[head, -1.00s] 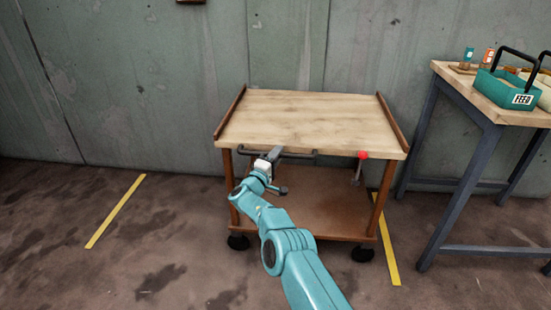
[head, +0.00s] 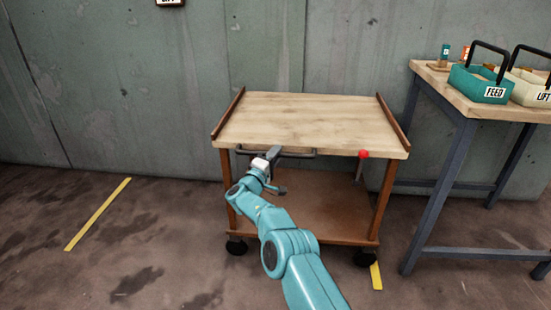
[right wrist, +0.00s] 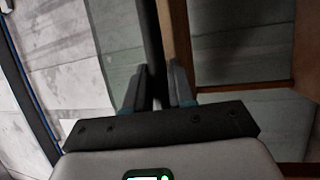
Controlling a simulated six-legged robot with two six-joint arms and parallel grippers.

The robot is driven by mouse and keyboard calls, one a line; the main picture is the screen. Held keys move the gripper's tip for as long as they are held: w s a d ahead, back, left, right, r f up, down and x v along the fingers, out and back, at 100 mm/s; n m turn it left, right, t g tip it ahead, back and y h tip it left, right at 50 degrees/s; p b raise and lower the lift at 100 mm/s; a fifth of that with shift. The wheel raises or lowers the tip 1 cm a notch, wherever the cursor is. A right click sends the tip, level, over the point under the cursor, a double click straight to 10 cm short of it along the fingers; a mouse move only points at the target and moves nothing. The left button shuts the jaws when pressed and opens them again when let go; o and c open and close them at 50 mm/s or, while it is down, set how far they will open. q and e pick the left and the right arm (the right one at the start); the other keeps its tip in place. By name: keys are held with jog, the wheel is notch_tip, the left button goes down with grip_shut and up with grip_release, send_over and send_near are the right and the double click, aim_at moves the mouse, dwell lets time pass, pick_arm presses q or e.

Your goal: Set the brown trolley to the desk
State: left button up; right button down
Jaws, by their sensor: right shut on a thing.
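The brown trolley (head: 300,125) has a pale wooden top, brown side rails, a lower shelf (head: 320,205) and dark castors. It stands by the grey wall. A dark handle bar (head: 298,154) runs along its front edge, and a red-knobbed lever (head: 363,154) is at its front right. My right gripper (head: 272,154) is shut on the handle bar near its left end. In the right wrist view the fingers (right wrist: 160,88) close around the dark bar (right wrist: 152,45). The desk (head: 455,98), with a wooden top and blue-grey legs, stands to the right, apart from the trolley. My left gripper is out of view.
On the desk are a teal box marked FEED (head: 482,86), a cream box marked LIFT (head: 528,90) and small bottles. Yellow floor strips lie left (head: 98,214) and right (head: 376,276). A floor gap separates trolley and desk; the floor left is clear.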

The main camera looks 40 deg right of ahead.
jog(key=shift+s+d+f, duration=0.15)
jog(key=shift+f, duration=0.1)
dwell(0.3)
jog(key=c, duration=1.1)
grip_release()
jog(key=shift+s+r, duration=0.1)
jog(key=shift+o, duration=0.2)
jog(key=shift+r, duration=0.1)
